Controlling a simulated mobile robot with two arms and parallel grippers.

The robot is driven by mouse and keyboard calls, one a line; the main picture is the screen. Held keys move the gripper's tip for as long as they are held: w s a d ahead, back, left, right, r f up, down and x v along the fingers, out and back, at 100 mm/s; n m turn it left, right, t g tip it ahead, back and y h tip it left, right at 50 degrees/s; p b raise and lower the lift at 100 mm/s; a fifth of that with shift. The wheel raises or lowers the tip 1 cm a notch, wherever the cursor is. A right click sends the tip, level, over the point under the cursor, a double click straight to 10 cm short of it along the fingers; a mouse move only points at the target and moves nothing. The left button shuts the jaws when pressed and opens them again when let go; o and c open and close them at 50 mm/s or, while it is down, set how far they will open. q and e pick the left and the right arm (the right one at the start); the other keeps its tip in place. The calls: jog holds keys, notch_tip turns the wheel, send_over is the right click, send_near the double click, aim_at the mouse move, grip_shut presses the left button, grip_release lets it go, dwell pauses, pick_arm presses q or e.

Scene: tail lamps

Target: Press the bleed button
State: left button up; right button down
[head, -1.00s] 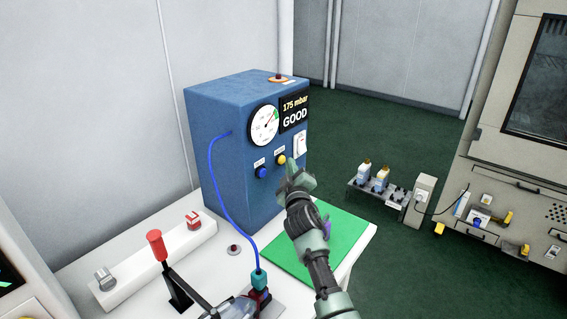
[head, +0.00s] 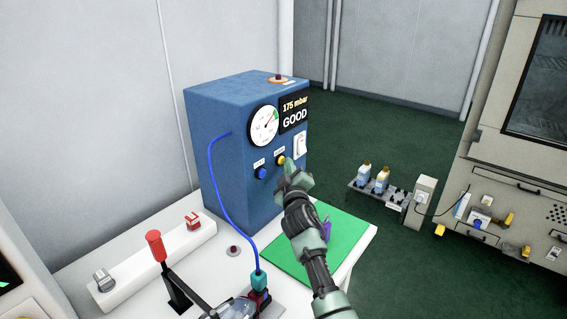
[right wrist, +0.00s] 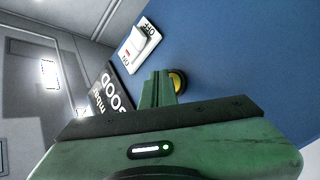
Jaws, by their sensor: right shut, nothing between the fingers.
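The blue test box (head: 235,140) has two buttons on its front, a blue button (head: 261,173) and a yellow button (head: 280,160). The small labels above them are too small to read. My right gripper (head: 287,168) is shut and empty, its fingertips right in front of the yellow button and partly covering it. In the right wrist view the fingertips (right wrist: 156,88) overlap the yellow button (right wrist: 179,80); I cannot tell whether they touch it. My left gripper is not in view.
A gauge (head: 264,126), a display (head: 294,113) reading "175 mbar GOOD" and a white switch (head: 300,145) are near the buttons. A blue hose (head: 214,180) runs down to a lamp fixture. A green mat (head: 345,235) lies under my right arm.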

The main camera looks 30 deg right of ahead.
jog(key=shift+w+a, duration=0.1)
jog(key=shift+w, duration=0.05)
dwell(0.4)
jog(key=shift+s+d+p, duration=0.2)
jog(key=shift+s+p, duration=0.05)
jog(key=shift+s, duration=0.2)
jog(key=shift+s+d+p, duration=0.2)
jog(key=shift+s+p, duration=0.05)
jog(key=shift+s, duration=0.2)
jog(key=s+p, duration=0.1)
jog(key=s+d+p, duration=0.1)
jog(key=s, duration=0.1)
jog(key=s+d+p, duration=0.1)
jog(key=shift+s, duration=0.3)
dwell(0.4)
